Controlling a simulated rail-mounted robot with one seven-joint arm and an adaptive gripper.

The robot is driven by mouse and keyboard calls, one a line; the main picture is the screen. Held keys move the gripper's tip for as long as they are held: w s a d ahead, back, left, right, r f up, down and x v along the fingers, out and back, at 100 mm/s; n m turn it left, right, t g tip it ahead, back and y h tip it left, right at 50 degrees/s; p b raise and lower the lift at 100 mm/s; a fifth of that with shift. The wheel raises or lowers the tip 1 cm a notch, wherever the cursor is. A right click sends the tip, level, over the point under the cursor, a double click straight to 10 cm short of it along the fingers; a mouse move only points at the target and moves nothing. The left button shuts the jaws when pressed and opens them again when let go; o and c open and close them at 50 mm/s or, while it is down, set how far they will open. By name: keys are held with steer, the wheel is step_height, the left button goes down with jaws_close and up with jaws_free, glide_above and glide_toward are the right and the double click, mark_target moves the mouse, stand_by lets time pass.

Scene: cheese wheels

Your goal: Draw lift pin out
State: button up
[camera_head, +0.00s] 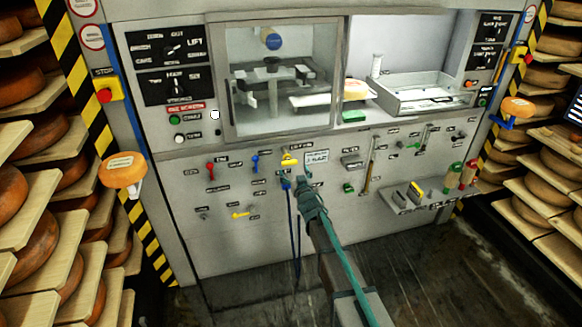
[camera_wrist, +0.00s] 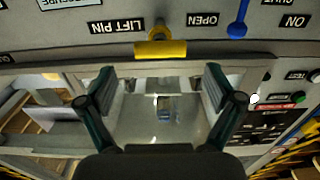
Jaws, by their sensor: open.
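The lift pin is a yellow crossbar handle (camera_head: 289,160) on the grey machine front. In the wrist view, the picture is upside down and the yellow handle (camera_wrist: 160,49) lies under the label LIFT PIN, with a short stem at its middle. My gripper (camera_head: 303,181) is just below and to the right of the handle in the head view. In the wrist view my gripper (camera_wrist: 160,77) is open and empty, its two dark green fingers spread wide. The handle lies beyond the fingertips, roughly centred between them, apart from both.
A blue lever (camera_wrist: 238,28) marked OPEN is close beside the pin. A red lever (camera_head: 211,170) is further left. Blue hoses (camera_head: 293,225) hang below the pin. A glass window (camera_head: 280,75) is above. Cheese racks (camera_head: 40,215) flank the machine.

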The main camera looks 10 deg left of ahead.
steer(key=v, duration=0.6)
steer(key=s+d+f+m+g+h, duration=0.1)
steer(key=s+d+f+g+h, duration=0.25)
steer(key=f, duration=0.45)
steer(key=s+d+f+g+h, duration=0.2)
steer(key=s+d+f+g, duration=0.15)
steer(key=f, duration=0.35)
steer(key=s+d+f+m+g+h, duration=0.1)
steer(key=s+d+f+g, duration=0.25)
steer(key=s+f, duration=0.45)
steer(key=s+d+f+g+h, duration=0.15)
steer(key=s+d+f, duration=0.35)
steer(key=s, duration=0.5)
steer(key=s+d+f+g, duration=0.2)
steer(key=s+g, duration=0.2)
steer(key=s, duration=0.9)
steer(key=s+d+f+m+g+y, duration=0.1)
steer(key=s+d+f+g, duration=0.2)
steer(key=s, duration=1.1)
steer(key=s+d+f+m+g, duration=0.1)
steer(key=s+d+f+g, duration=0.1)
steer(key=s, duration=1.1)
steer(key=f+g, duration=0.1)
steer(key=g, duration=0.1)
steer(key=shift+s+d+f+g+y, duration=0.15)
steer(key=shift+s+d+g+y, duration=0.15)
steer(key=shift+d, duration=0.05)
